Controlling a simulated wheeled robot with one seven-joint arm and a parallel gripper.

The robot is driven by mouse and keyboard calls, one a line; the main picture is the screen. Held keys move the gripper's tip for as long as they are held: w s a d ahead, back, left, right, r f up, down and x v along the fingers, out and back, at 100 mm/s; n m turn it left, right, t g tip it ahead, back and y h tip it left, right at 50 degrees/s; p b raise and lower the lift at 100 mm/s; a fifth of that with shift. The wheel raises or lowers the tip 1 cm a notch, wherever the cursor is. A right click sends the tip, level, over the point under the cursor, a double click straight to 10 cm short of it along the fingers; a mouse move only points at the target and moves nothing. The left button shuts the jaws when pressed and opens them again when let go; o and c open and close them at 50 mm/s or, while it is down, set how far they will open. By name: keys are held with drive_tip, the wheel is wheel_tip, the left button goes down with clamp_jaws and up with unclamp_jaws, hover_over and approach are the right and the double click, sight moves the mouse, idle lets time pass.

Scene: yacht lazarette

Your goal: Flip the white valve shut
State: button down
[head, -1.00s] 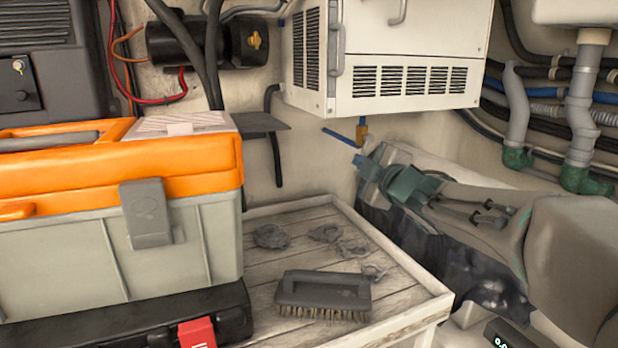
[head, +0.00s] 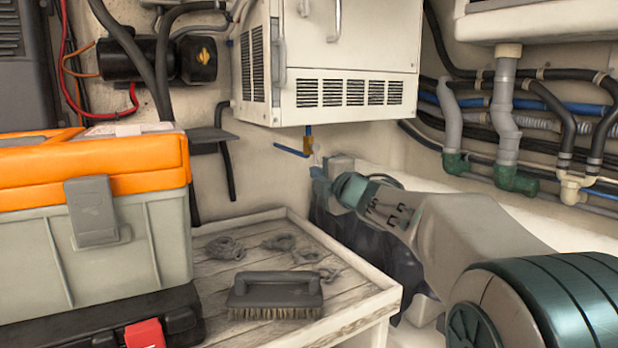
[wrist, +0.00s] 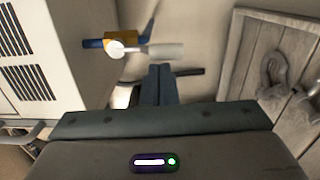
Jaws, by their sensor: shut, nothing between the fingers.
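The valve has a brass body (head: 312,143) and hangs just under the white cabinet. A thin blue bar (head: 290,150) sticks out from it to the left. In the wrist view, the brass body (wrist: 122,40) has a white handle (wrist: 165,50) with a round hub, pointing away from the cabinet, so downward in the room. My gripper (wrist: 160,70) is shut and empty, with its fingertips close beside the white handle; I cannot tell whether they touch. In the head view, my gripper (head: 319,174) is just below the valve, and the handle is small and hard to make out.
The white cabinet (head: 345,45) overhangs the valve. A slatted wooden tray-top (head: 225,285) with a brush (head: 275,293) and several shackle-like pieces lies left of my arm. An orange and grey toolbox (head: 90,190) stands farther left. Grey pipes (head: 506,120) and hoses line the right wall.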

idle(0.3)
drive_tip(key=s+a+b, duration=0.2)
drive_tip(key=s+a, duration=0.1)
drive_tip(key=a, duration=0.1)
drive_tip(key=p+v, duration=0.1)
drive_tip(key=v, duration=0.8)
drive_tip(key=shift+s+d, duration=0.2)
drive_tip(key=shift+d, duration=0.35)
drive_tip(key=s+d+f+m+g+h+p, duration=0.3)
drive_tip(key=s+d+m+g+h+p, duration=0.2)
drive_tip(key=s+d+m+h+p, duration=0.65)
drive_tip(key=s+a+f+m+g+y+p, duration=0.2)
drive_tip(key=s+m+g+p, duration=0.2)
drive_tip(key=s+m, duration=0.2)
drive_tip(key=s+a+f+m+g+y+p, duration=0.2)
drive_tip(key=s+a+f+m+g+p, duration=0.1)
drive_tip(key=s, duration=0.5)
drive_tip(key=m+g+p, duration=0.1)
drive_tip(key=m+p, duration=0.1)
drive_tip(key=m, duration=0.1)
drive_tip(key=shift+a+f+g, duration=0.25)
drive_tip(key=shift+a+g, duration=0.05)
